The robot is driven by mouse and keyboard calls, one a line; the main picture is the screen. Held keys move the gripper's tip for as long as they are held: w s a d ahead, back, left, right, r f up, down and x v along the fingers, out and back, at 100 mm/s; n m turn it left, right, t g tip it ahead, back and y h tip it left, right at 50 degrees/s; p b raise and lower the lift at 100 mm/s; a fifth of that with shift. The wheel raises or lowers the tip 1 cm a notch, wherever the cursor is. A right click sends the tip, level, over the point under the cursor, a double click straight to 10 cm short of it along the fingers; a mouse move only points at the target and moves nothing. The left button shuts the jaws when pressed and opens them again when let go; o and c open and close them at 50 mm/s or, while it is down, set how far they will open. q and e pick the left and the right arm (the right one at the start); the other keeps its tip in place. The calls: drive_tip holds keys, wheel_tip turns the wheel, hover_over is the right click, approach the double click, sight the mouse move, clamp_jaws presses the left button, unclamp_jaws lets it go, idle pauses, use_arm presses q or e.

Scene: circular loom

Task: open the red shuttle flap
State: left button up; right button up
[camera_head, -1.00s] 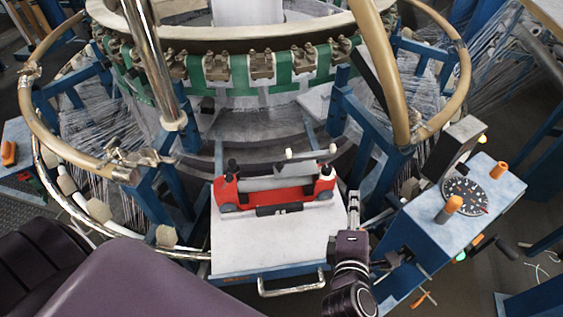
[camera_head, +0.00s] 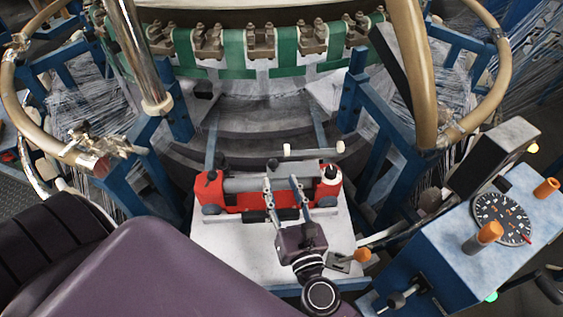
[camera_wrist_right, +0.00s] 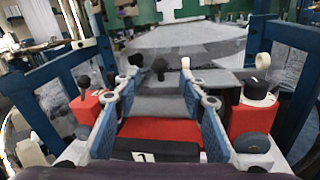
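The red shuttle (camera_head: 240,198) sits on a white-topped stand in front of the loom. It has a grey roll along its middle and black knobs at its ends. In the head view my right gripper (camera_head: 282,183) is over the shuttle's front middle, its two fingers apart. In the right wrist view the open fingers (camera_wrist_right: 159,95) reach over the red body (camera_wrist_right: 160,130), with the grey part (camera_wrist_right: 160,105) between them and nothing gripped. I cannot tell whether a finger touches the shuttle. The flap is not clearly distinguishable. My left gripper is not in view.
A blue control box (camera_head: 440,255) with a dial (camera_head: 502,218) and orange knobs stands at the right. Blue loom posts (camera_head: 375,130) flank the shuttle, and a white-tipped bar (camera_head: 313,150) lies behind it.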

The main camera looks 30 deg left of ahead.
sight(275, 168)
drive_tip(key=shift+w+a+f, duration=0.1)
drive_tip(key=shift+w+a, duration=0.1)
drive_tip(key=shift+w, duration=0.1)
drive_tip(key=x, duration=0.5)
drive_tip(key=shift+w+a, duration=0.1)
drive_tip(key=shift+a, duration=0.2)
drive_tip(key=shift+w+a, duration=0.5)
drive_tip(key=c, duration=0.8)
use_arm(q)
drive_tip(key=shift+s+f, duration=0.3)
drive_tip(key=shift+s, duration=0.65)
use_arm(e)
clamp_jaws()
